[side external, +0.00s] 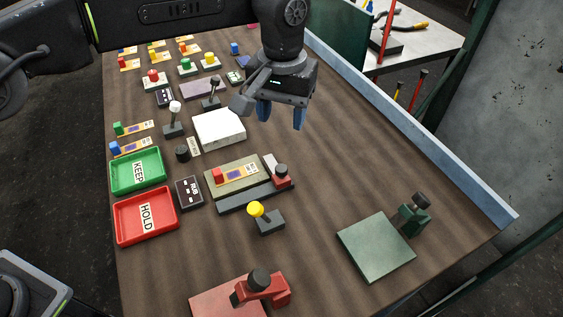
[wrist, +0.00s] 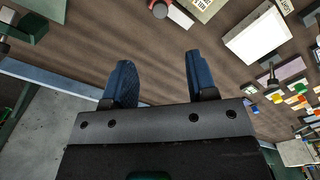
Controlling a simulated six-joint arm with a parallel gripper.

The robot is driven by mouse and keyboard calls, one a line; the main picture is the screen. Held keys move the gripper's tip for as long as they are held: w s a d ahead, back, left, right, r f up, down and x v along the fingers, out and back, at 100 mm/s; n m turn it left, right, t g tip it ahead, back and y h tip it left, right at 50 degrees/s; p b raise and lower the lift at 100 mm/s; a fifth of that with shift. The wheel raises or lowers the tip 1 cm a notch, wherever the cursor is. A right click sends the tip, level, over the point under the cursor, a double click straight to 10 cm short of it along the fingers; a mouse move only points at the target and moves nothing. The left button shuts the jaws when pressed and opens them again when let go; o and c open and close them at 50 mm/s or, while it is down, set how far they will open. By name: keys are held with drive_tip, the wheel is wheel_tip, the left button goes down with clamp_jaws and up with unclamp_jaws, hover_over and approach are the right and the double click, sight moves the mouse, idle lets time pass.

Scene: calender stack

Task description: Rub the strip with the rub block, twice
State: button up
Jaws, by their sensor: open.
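The strip (side external: 238,175) is yellow-tan with a red block at its left end and printed marks. It lies on an olive-grey plate (side external: 217,190) at the table's middle. What looks like the rub block (side external: 283,180), a red base with a black knob, sits at the right end of a dark bar beside that plate.
A white block (side external: 219,129) stands behind the strip. A dark RUB display (side external: 189,192), green KEEP tray (side external: 137,171) and red HOLD tray (side external: 146,216) are left. A yellow-knobbed lever (side external: 267,218) stands in front. A green plate (side external: 376,249) lies right. The right-rear table is clear.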

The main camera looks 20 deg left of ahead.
sight(281, 167)
wheel_tip(281, 167, down, 13)
drive_tip(key=shift+f, duration=0.2)
idle(0.4)
clamp_jaws()
idle(0.3)
